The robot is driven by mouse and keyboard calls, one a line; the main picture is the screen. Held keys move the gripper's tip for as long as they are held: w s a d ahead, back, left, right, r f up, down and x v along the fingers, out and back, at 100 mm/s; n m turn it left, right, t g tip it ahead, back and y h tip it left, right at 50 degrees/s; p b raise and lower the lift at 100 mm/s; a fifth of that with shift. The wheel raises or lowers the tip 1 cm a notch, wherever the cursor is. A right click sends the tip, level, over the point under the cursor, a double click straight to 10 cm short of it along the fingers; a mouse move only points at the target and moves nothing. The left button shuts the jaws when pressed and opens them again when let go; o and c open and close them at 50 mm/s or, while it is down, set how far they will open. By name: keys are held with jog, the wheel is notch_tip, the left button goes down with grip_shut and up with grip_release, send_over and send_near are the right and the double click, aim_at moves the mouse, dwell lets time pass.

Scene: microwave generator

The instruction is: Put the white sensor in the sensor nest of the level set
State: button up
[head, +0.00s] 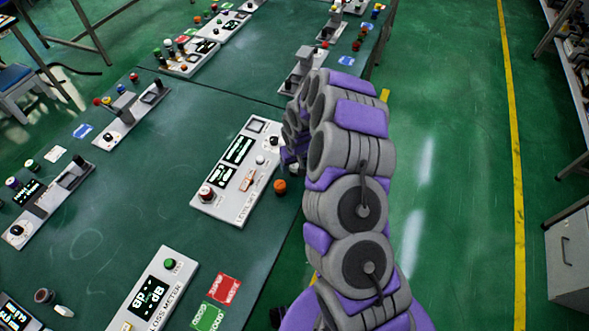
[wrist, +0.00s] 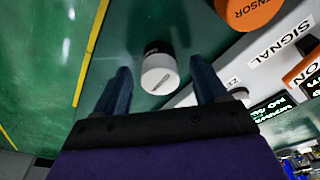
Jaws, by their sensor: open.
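The white sensor (wrist: 159,74) is a short white cylinder with a black end, in the wrist view beside the edge of a pale panel. My gripper (wrist: 163,82) is open, its two dark fingers on either side of the sensor's near end in the picture; I see no contact. In the head view, my gripper (head: 290,150) is mostly hidden by my arm at the right edge of the level set (head: 215,204), a pale panel with dark displays and a red knob. The white sensor cannot be made out there. A square frame (head: 256,126) sits at the panel's far end; whether it is the nest is unclear.
An orange sensor (wrist: 250,10) stands near the white one; it also shows in the head view (head: 280,187). A loss meter (head: 150,290) and red and green cards (head: 223,289) lie nearer. Other panels stand left and far. The green table (head: 150,205) is bare left of the level set.

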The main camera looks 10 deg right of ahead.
jog(key=shift+f, duration=0.3)
jog(key=c, duration=1.3)
jog(key=shift+w+r, duration=0.1)
jog(key=shift+r, duration=0.1)
